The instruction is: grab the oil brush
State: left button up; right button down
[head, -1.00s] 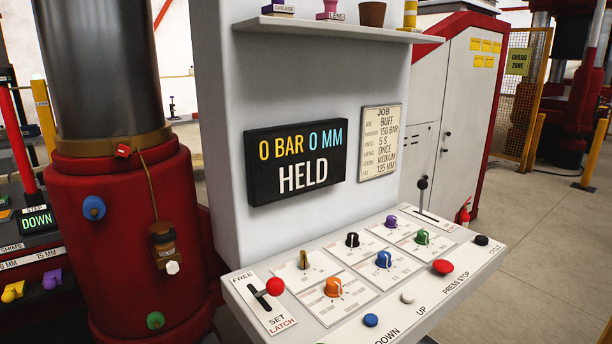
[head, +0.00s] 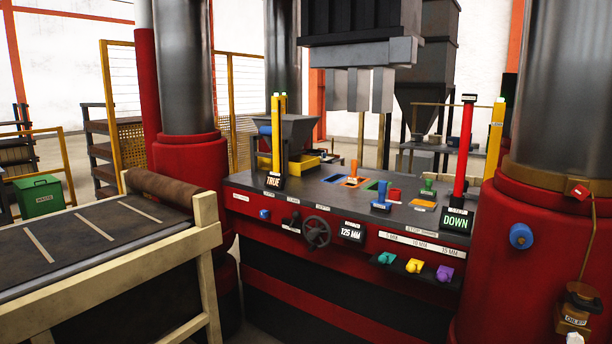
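I cannot make out an oil brush for certain. A brown holder (head: 578,308) with a small label hangs low on the red column at the right edge, under a bent thin rod. A pale piece (head: 575,338) shows at its bottom, cut by the frame edge. Whether a brush is in this holder I cannot tell. Neither of my grippers shows in the head view.
The press table (head: 330,205) has coloured levers, a handwheel (head: 316,232) and blocks on its front. A red column (head: 520,250) stands right of it. A conveyor-like bench (head: 100,235) fills the left. A green bin (head: 38,196) stands behind the bench.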

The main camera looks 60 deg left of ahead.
aim_at(353, 178)
jog(key=u, duration=1.6)
jog(key=i+j+u, duration=0.1)
